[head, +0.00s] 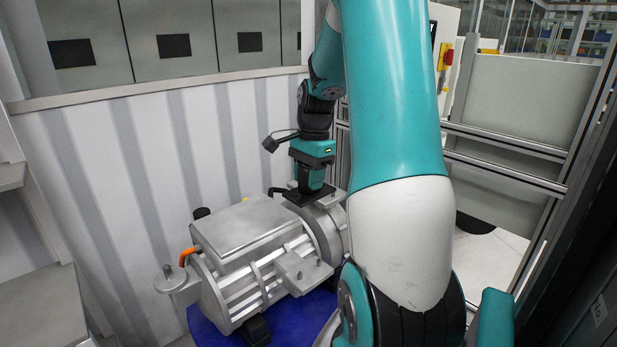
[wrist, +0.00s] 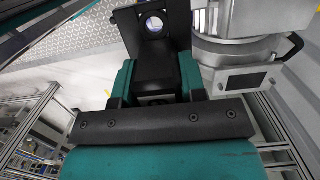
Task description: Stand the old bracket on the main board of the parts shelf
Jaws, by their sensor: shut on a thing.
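My gripper (head: 310,188) is over the right end of the grey drive unit (head: 250,240) in the head view. It is shut on a black bracket, the old bracket (head: 287,193). In the wrist view the bracket (wrist: 150,66) sits between the two teal-backed fingers, and its upright plate with a round hole stands beyond them. I cannot tell whether the bracket touches the drive unit. A grey shelf (head: 38,305) with boards at two heights is at the left edge of the head view, apparently the parts shelf; much of it is out of frame.
The drive unit stands on a blue round base (head: 212,330). An orange-ended cable (head: 187,256) is at its left end. A ribbed white wall (head: 130,180) is close behind. A metal frame with panels (head: 510,150) stands at the right. My arm hides part of the middle.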

